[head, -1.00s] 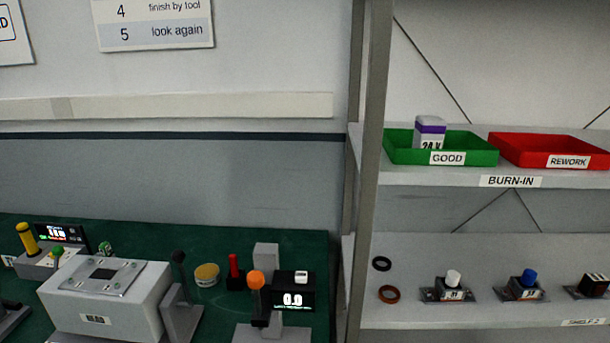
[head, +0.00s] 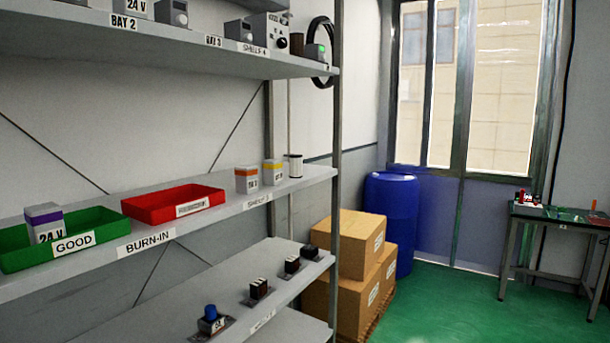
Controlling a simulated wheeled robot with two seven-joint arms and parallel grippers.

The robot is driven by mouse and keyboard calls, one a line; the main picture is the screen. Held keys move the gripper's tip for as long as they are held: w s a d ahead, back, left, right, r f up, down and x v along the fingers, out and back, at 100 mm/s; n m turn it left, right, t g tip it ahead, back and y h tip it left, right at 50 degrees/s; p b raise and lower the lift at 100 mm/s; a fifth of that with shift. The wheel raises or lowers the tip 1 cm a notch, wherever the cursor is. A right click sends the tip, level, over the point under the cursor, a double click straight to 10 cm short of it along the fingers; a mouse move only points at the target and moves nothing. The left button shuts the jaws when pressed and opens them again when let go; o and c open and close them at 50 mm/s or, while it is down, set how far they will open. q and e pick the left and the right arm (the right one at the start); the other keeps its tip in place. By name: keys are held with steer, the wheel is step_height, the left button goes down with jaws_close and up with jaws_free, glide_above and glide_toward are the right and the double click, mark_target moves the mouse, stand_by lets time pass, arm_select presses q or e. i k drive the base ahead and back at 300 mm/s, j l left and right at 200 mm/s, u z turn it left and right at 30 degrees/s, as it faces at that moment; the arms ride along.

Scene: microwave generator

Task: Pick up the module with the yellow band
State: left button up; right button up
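The module with the yellow band (head: 273,173) stands upright on the middle shelf, right of the red tray. A module with an orange band (head: 247,180) stands just left of it, close by. A module with a purple band (head: 44,221) stands in the green GOOD tray at the left. Neither of my grippers is in view.
The red tray (head: 172,203) and green tray (head: 88,229) sit on the middle shelf (head: 105,262). Boxes (head: 350,245) and a blue barrel (head: 392,215) stand beyond the rack. Green floor is open at the right.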

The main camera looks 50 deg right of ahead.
mark_target(273, 173)
steer(key=z, duration=1.5)
steer(key=i+l, duration=0.2)
steer(key=i, duration=0.15)
steer(key=i+l, duration=0.2)
steer(key=i, duration=0.2)
steer(key=i+l, duration=0.2)
steer(key=i, duration=0.15)
